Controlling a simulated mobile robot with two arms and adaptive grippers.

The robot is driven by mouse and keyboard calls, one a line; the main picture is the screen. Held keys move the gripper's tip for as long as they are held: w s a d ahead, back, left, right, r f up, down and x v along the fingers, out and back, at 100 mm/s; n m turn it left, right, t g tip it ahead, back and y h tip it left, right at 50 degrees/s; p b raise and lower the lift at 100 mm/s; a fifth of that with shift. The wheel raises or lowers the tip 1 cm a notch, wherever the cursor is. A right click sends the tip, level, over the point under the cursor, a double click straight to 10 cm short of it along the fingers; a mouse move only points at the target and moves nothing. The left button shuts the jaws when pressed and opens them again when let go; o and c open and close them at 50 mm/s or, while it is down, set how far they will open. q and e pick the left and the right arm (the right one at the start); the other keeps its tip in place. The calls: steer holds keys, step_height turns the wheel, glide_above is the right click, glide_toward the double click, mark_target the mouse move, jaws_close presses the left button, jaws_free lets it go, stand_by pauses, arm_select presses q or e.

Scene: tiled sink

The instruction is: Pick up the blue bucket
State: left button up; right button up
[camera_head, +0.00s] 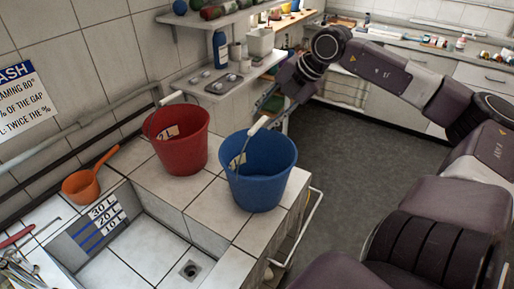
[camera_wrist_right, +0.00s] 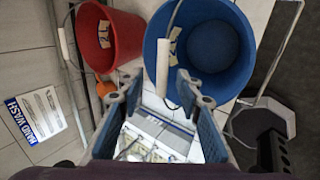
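The blue bucket (camera_head: 258,178) stands upright on the tiled ledge beside the sink, with its wire handle raised. The handle's white grip (camera_head: 258,125) sticks up above the rim. My right gripper (camera_head: 272,106) is at the bucket's far side, close to that grip. In the right wrist view the blue bucket (camera_wrist_right: 232,60) fills the upper right. There the white grip (camera_wrist_right: 162,68) appears between the open fingers of my right gripper (camera_wrist_right: 160,88), with gaps on both sides. My left gripper is not in view.
A red bucket (camera_head: 178,142) stands close to the left of the blue one. An orange scoop (camera_head: 86,186) lies further left. The sink basin (camera_head: 145,250) is in front. A shelf (camera_head: 225,80) with a bottle and tray is behind; open floor (camera_head: 350,155) is to the right.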

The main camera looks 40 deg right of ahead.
mark_target(259, 124)
steer(key=shift+p+x, duration=0.5)
steer(key=shift+x, duration=0.25)
steer(key=x, duration=0.1)
steer(key=p+x, duration=0.1)
steer(key=shift+a+f, duration=0.15)
steer(key=shift+f, duration=0.25)
steer(key=shift+w+a+f, duration=0.1)
steer(key=shift+w+f, duration=0.3)
steer(key=shift+f, duration=0.2)
jaws_close()
steer(key=shift+r, duration=0.1)
